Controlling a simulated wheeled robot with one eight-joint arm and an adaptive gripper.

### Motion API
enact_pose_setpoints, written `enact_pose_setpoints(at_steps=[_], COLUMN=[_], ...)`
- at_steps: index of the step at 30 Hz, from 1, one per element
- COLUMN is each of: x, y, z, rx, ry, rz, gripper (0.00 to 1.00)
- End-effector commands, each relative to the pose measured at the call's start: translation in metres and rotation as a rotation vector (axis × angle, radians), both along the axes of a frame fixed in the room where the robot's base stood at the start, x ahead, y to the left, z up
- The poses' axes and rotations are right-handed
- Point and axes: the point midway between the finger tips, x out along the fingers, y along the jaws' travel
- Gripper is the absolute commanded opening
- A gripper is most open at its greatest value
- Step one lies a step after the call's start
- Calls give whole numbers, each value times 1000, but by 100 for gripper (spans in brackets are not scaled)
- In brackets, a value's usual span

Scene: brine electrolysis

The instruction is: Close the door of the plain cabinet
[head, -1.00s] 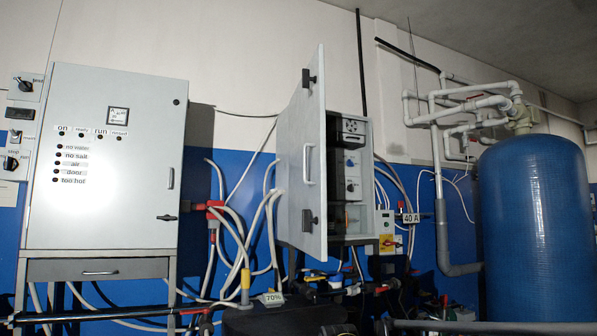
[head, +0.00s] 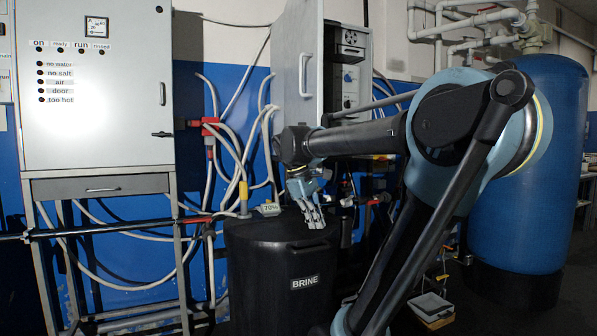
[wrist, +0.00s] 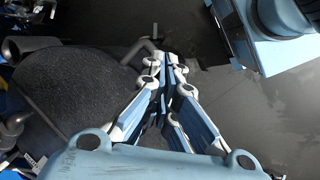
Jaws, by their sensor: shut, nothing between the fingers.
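The plain cabinet (head: 350,85) hangs on the wall right of the labelled cabinet. Its grey door (head: 297,75) stands open, swung out towards me, with a vertical handle (head: 304,75) on its face. Switches and sockets show inside to the right of the door. The door's top is out of the frame and its lower edge is partly hidden by my arm. My gripper (head: 314,217) is below the door, over the black brine tank, apart from the door. In the wrist view my gripper (wrist: 167,65) has its fingers together with nothing between them.
The black brine tank (head: 260,275) stands below the plain cabinet. The labelled grey cabinet (head: 100,130) on its stand is at the left. Hoses and pipes run along the wall between. A large blue tank (head: 535,200) stands at the right.

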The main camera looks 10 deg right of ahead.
Motion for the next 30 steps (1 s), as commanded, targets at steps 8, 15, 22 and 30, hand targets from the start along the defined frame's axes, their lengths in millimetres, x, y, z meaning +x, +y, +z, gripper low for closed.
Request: enact_pose_setpoints(at_steps=[8,15,22,30], x=[71,127,170,189], y=[29,65,106,128], z=[80,139,184,204], rx=[-157,-291,-404,-463], ry=[128,250,362,424], rz=[263,468,628,705], gripper=[0,0,0,0])
